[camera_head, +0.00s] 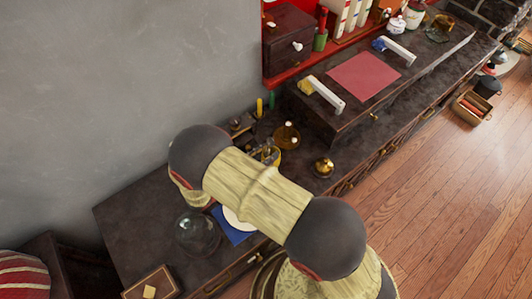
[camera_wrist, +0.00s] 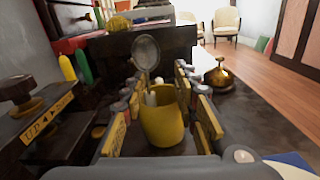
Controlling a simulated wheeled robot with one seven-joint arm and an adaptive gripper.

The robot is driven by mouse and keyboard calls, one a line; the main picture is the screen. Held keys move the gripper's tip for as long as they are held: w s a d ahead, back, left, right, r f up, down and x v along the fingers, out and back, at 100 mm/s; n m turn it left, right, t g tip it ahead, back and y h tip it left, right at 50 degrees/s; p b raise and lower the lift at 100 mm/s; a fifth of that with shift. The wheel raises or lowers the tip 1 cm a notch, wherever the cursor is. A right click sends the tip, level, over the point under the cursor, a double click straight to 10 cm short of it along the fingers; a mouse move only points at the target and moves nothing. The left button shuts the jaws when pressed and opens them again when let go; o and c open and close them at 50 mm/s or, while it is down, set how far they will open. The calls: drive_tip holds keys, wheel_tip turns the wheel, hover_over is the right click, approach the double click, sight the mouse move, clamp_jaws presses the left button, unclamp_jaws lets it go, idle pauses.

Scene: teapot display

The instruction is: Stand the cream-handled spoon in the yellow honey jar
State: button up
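The yellow honey jar (camera_wrist: 161,122) stands upright on the dark counter in the wrist view, and part of it shows past my arm in the head view (camera_head: 276,158). A round grey spoon-like head (camera_wrist: 146,52) rises above the jar, with a thin stem down towards its mouth. A pale cream piece (camera_wrist: 160,93) shows in the jar's mouth; I cannot tell whether it belongs to the spoon. My gripper (camera_wrist: 162,95) is open, with a finger on each side of the jar and gaps visible. My arm hides most of the gripper in the head view.
A brass bell-like object (camera_head: 323,167) stands right of the jar. Yellow and green candles (camera_wrist: 68,67) and a dark wooden stand with lettering (camera_wrist: 45,118) are at the left. A glass dome (camera_head: 197,233) and a blue cloth (camera_head: 232,235) lie nearer. A raised dark counter stands behind.

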wheel_tip(320, 180, up, 10)
idle(0.7)
idle(0.9)
